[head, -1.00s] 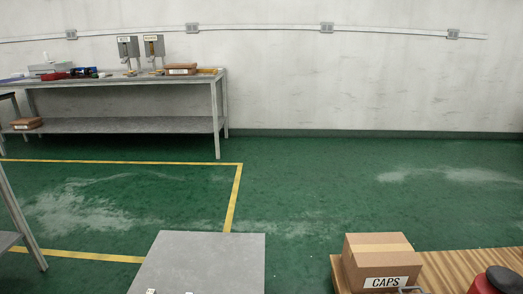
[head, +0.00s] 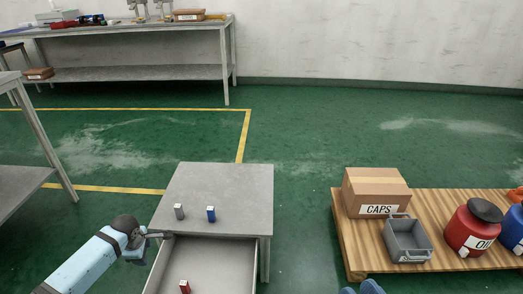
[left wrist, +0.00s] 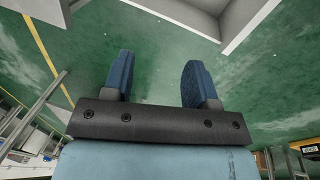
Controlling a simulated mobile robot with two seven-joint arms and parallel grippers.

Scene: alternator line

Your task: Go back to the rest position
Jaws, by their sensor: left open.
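My left arm comes in from the lower left in the head view. Its gripper (head: 160,236) is beside the upper left edge of the pulled-out drawer (head: 212,262). In the left wrist view its two blue fingers (left wrist: 153,78) stand wide apart, with only green floor between them. It is open and empty. At the bottom edge of the head view, blue tips (head: 362,288) show in front of the pallet. They look like my right gripper, mostly cut off, so its opening cannot be told.
A grey cabinet (head: 225,190) bears a grey and a blue small block; a red block (head: 185,287) lies in its drawer. The wooden pallet (head: 350,245) on the right carries a CAPS box (head: 376,192), a grey bin (head: 408,240) and a red oil can (head: 470,230). Floor between is clear.

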